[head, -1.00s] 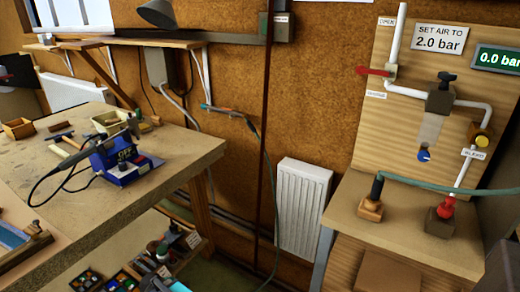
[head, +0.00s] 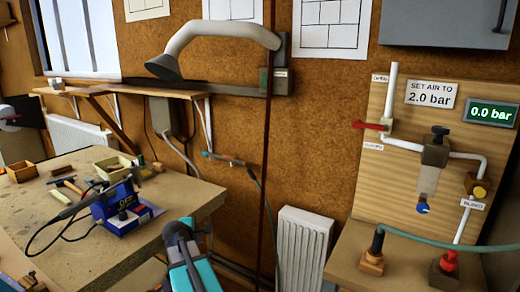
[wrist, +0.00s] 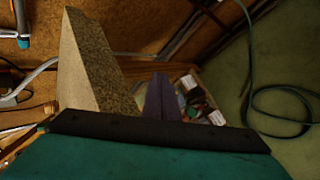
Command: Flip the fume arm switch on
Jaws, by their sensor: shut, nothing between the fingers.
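The fume arm (head: 225,35) is a pale grey curved tube with a hood (head: 172,68) at its left end, above the wall shelf. Its right end meets a dark grey wall bracket (head: 280,55). A small labelled box (head: 266,80) sits low on this bracket; I take it for the switch, but its lever position is too small to tell. My gripper (wrist: 160,80) shows in the wrist view as a dark purple wedge, shut and empty, over the bench edge and lower shelf. In the head view my teal and grey arm (head: 185,250) rises from below, well under the bracket.
The workbench (head: 150,235) with a blue soldering station (head: 122,208) stands at the left. A wall shelf (head: 130,90) and a dark red vertical pipe (head: 267,150) are near the bracket. A white radiator (head: 302,250) and the air panel (head: 400,190) are to the right.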

